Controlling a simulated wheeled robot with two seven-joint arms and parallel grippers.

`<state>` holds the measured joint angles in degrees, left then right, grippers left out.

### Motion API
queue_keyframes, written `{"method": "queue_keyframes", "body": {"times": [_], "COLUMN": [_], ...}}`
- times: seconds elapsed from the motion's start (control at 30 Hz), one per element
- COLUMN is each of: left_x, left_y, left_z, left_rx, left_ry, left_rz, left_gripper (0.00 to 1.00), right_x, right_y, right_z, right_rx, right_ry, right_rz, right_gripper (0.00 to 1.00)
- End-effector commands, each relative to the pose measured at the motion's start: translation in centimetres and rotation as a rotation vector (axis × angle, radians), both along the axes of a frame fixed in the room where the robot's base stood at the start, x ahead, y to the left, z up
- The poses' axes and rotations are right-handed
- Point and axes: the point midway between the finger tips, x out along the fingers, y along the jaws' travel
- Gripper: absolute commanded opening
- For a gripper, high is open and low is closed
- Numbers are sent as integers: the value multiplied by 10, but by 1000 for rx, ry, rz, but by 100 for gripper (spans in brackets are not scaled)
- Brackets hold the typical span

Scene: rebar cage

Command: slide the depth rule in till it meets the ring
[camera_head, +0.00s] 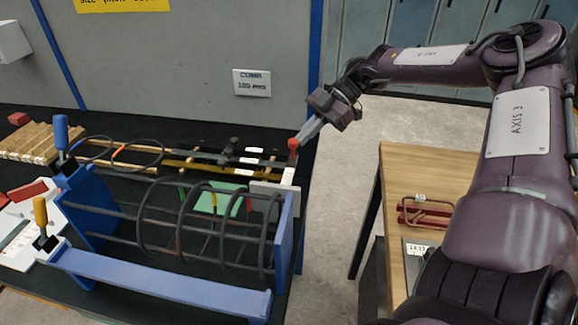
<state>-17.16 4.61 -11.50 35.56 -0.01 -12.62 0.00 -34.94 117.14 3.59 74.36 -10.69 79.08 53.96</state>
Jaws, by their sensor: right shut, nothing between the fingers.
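A blue-framed rebar cage (283,232) stands on the black bench, with dark rings (268,240) around its long bars. At the cage's right end stands a pale upright piece with a red knob (293,144), which looks like the depth rule (288,177). A pale plate (262,189) is beside its foot. My right gripper (303,138) is shut and empty, its fingertips pointing down-left close to the red knob. I cannot tell whether they touch it. The gap between the rule and the nearest ring is not clear from here. My left gripper is out of view.
Loose rods (200,165) and black hoops lie behind the cage, and wooden slats (38,141) lie at the left. A blue bar (160,281) with clamps runs along the front. A wooden table (395,180) with a red holder (425,214) stands right, across a floor gap.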

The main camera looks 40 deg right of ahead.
Motion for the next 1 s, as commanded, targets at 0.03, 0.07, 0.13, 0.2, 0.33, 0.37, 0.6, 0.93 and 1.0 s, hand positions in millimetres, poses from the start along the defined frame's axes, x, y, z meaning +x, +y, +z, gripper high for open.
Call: {"method": "queue_keyframes", "body": {"times": [0.03, 0.07, 0.13, 0.2, 0.33, 0.37, 0.6, 0.93, 1.0], "left_x": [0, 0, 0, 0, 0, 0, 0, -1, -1], "left_y": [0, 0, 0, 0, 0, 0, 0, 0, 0], "left_z": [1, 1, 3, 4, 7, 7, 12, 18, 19], "left_rx": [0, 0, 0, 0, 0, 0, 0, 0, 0], "left_ry": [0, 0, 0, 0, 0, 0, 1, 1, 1], "left_rz": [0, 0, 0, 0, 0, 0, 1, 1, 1], "left_gripper": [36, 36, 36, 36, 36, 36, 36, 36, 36], "right_x": [0, -1, -1, -2, -4, -4, -7, -11, -12], "right_y": [0, 1, 2, 3, 5, 5, 9, 14, 15], "right_z": [0, 1, 1, 1, 1, 1, 1, 1, 1], "right_rx": [0, 0, 1, 1, 1, 1, 1, 1, 1], "right_ry": [0, 0, 0, -1, 0, 0, 0, 0, 0], "right_rz": [0, 0, 0, 1, 0, 0, 0, 0, 0], "right_gripper": [0, 0, 0, 0, 0, 0, 0, 0, 0]}}
